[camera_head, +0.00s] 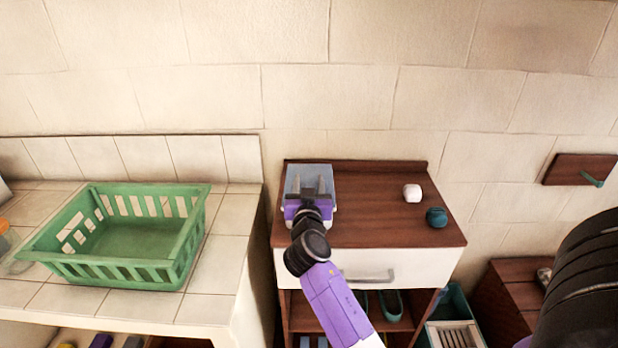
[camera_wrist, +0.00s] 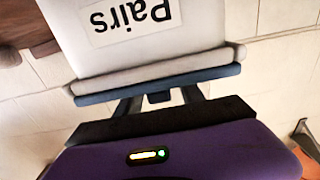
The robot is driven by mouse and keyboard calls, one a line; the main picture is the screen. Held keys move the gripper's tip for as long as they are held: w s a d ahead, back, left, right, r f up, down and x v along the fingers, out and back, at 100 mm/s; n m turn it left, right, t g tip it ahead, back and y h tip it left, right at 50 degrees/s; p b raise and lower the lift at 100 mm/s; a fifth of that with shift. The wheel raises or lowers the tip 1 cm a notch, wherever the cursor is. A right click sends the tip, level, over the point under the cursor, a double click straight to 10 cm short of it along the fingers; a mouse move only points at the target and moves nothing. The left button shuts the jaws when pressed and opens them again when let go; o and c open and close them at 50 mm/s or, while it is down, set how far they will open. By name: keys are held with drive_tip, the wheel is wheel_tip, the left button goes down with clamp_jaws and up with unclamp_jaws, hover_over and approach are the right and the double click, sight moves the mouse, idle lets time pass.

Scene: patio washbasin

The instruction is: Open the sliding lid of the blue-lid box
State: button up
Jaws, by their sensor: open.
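The blue-lid box (camera_head: 311,172) stands at the back left of the brown cabinet top, with its blue lid facing up. In the wrist view the box (camera_wrist: 110,55) shows a pale side with a label reading "Pairs", upside down, and the lid's blue edge (camera_wrist: 160,83) runs below it. My gripper (camera_head: 311,188) is over the box in the head view and hides part of its lid and front. In the wrist view my gripper (camera_wrist: 158,98) has its fingers apart, close to the blue edge. Contact cannot be told. The lid looks closed.
A white rounded object (camera_head: 412,193) and a dark teal one (camera_head: 437,217) stand right on the brown cabinet top (camera_head: 370,220). A green basket (camera_head: 165,272) sits on the tiled counter at left. The wall (camera_head: 350,105) is close behind the box.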

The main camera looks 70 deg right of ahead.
drive_tip(key=shift+w+d, duration=0.1)
drive_tip(key=shift+d, duration=0.25)
clamp_jaws()
idle(1.2)
